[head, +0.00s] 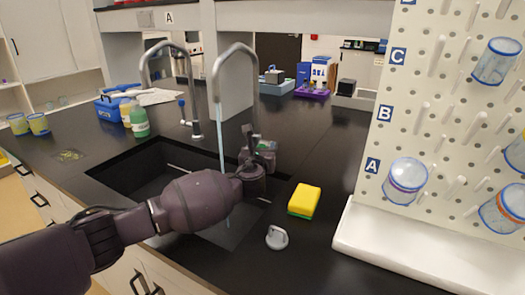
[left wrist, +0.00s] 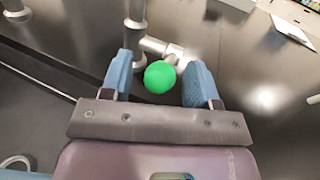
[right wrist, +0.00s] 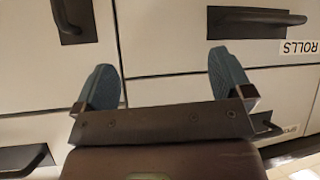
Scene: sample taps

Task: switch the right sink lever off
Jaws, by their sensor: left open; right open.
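The right sink tap (head: 233,52) is a tall silver gooseneck, and a water stream (head: 221,140) runs from its spout into the sink (head: 150,160). In the left wrist view a green ball knob (left wrist: 160,77) sits at the end of a short silver lever (left wrist: 158,47) on the tap's post (left wrist: 134,22). My left gripper (head: 262,155) is at the base of the right tap and hides most of the lever in the head view. Its open fingers (left wrist: 160,66) stand on either side of the knob. My right gripper (right wrist: 160,62) is open and empty, in front of drawers.
A yellow-green sponge (head: 304,200) and a small grey round fitting (head: 277,237) lie right of the sink. A pegboard (head: 440,110) with beakers and a white tray (head: 420,255) stand at the right. Bottles (head: 139,121) stand at the left.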

